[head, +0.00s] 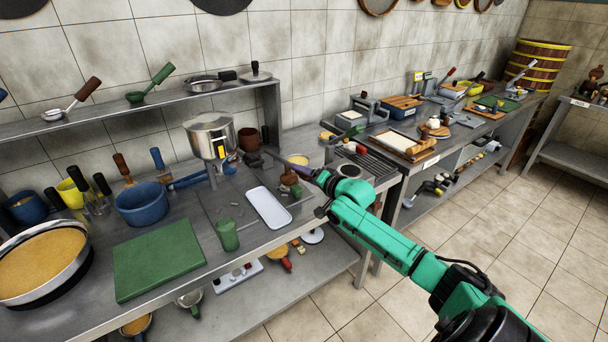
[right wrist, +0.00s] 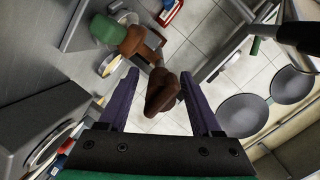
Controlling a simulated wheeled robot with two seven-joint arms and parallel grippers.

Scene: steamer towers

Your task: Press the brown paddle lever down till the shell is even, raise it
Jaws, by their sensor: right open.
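A brown, lobed piece that looks like the paddle lever (head: 289,177) stands at the right end of the near steel table in the head view, with a small green part by it. In the right wrist view the brown lever (right wrist: 163,91) lies between the two purple fingers, with gaps on both sides. My right gripper (right wrist: 160,76) is open around it, not closed on it. In the head view my right gripper (head: 312,175) is beside the brown piece, partly hidden by my own arm. The shell cannot be made out. My left gripper is out of view.
A white tray (head: 268,207) and a green cup (head: 228,235) stand close left of the lever. A steel hopper (head: 210,135) is behind them. A green board (head: 158,259) lies further left. A second counter (head: 386,172) stands to the right, with open floor in front.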

